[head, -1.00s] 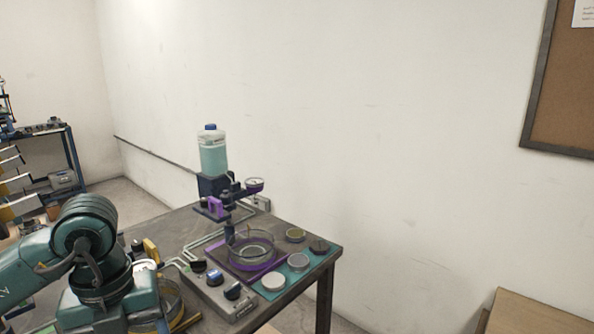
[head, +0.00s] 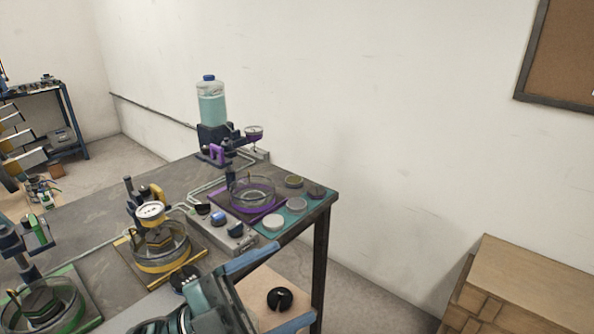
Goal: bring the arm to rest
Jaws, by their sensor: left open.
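My left gripper (head: 293,283) is at the bottom centre in the head view, in front of the near edge of the workbench (head: 100,200). Its two blue-grey fingers are spread wide, with nothing held between them. Part of my left arm (head: 205,312) shows at the bottom edge; the rest is out of view. My right gripper is not in view.
The bench carries a glass dish in a purple ring (head: 252,193), a yellow-ringed dish (head: 160,250), a green-ringed dish (head: 45,308), a control box (head: 232,236) and a bottle (head: 211,103). A wooden cabinet (head: 530,285) stands right. Floor between is clear.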

